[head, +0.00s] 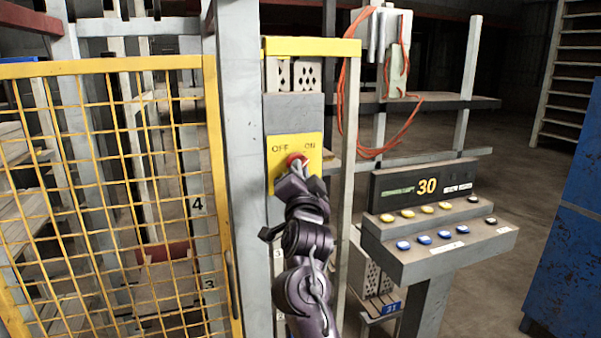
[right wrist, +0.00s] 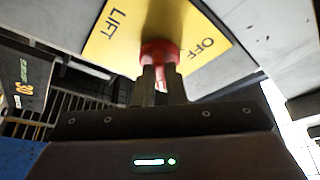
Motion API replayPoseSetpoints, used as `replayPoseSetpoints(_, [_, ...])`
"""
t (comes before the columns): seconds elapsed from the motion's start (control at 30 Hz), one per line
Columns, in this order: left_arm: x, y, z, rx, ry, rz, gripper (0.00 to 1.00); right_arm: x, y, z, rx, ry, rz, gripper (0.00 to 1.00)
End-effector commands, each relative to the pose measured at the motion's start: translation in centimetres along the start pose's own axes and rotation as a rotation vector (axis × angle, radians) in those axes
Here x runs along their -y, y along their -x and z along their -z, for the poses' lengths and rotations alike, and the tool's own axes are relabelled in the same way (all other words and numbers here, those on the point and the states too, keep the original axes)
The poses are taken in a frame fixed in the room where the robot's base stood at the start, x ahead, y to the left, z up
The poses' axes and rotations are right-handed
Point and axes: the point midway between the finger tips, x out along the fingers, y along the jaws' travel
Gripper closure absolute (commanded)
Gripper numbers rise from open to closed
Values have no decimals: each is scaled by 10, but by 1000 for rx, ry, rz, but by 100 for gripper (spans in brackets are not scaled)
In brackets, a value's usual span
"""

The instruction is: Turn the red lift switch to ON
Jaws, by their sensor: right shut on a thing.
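The red lift switch (head: 296,159) is a knob on a yellow plate (head: 283,147) marked OFF on the left and ON on the right. My right gripper (head: 297,168) is at the plate, shut on the switch. In the right wrist view, the red knob (right wrist: 160,52) sits between the two dark fingers (right wrist: 161,84), and the yellow plate (right wrist: 113,40) shows the words LIFT and OFF. The fingers hide part of the knob, so I cannot tell exactly which way it points. My left gripper is not in view.
A yellow mesh gate (head: 110,190) stands to the left beside a grey post (head: 243,150). A console (head: 440,235) with several buttons and a display reading 30 stands to the right. Red cables (head: 341,100) hang behind. A blue cabinet (head: 570,240) stands at far right.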

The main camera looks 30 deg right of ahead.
Motion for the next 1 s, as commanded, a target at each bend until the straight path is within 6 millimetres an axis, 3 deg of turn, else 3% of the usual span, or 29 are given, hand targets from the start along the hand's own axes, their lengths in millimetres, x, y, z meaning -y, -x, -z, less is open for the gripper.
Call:
replayPoseSetpoints(0.27, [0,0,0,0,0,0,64,-1,0,-1,1,-4,-3,100])
replayPoseSetpoints(0.3, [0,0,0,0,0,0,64,-1,0,0,1,-4,-3,85])
replayPoseSetpoints(0.43, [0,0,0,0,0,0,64,-1,0,0,1,-3,-2,68])
replayPoseSetpoints(0.77, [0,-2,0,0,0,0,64,-1,3,-1,0,-2,0,67])
replayPoseSetpoints(1.0, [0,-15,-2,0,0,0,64,-2,39,-3,1,-5,1,67])
